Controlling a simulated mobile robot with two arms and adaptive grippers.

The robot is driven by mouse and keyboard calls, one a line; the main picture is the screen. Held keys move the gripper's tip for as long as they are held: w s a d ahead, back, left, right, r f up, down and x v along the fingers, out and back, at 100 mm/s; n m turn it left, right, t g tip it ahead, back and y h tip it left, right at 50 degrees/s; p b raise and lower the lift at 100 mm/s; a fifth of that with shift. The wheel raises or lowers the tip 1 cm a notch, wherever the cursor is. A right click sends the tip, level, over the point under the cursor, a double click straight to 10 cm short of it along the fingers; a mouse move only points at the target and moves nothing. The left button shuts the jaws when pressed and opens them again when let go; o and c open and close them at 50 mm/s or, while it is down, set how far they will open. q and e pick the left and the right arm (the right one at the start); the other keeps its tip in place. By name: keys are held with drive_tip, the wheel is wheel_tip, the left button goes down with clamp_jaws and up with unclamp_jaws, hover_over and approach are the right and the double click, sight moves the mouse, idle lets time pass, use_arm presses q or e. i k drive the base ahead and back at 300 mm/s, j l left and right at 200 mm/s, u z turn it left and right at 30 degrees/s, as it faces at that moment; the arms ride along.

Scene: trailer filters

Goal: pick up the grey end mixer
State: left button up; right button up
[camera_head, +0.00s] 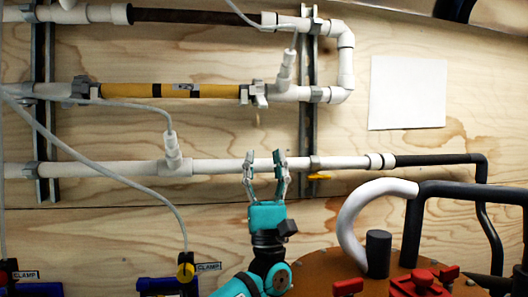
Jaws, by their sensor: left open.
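My left gripper (264,157) is teal with grey fingers. It points up from the bottom middle, open, with nothing seen between its fingers except the lower white pipe (222,166) that they overlap in the picture. I cannot tell whether the fingers touch that pipe. No part is clearly marked as the grey end mixer. Possible grey parts are the grey fitting (316,163) on the lower pipe, right of the fingers, and the grey fitting (258,94) at the yellow section's right end. My right gripper is not in view.
A yellow pipe section (205,91) and a dark pipe section (195,17) run above. Metal rails (308,120) hold the pipes on a plywood wall. A thin hose (110,178) crosses at left. A brown drum lid (318,276) with dark pipes stands at lower right.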

sight(134, 90)
drive_tip(key=k, duration=1)
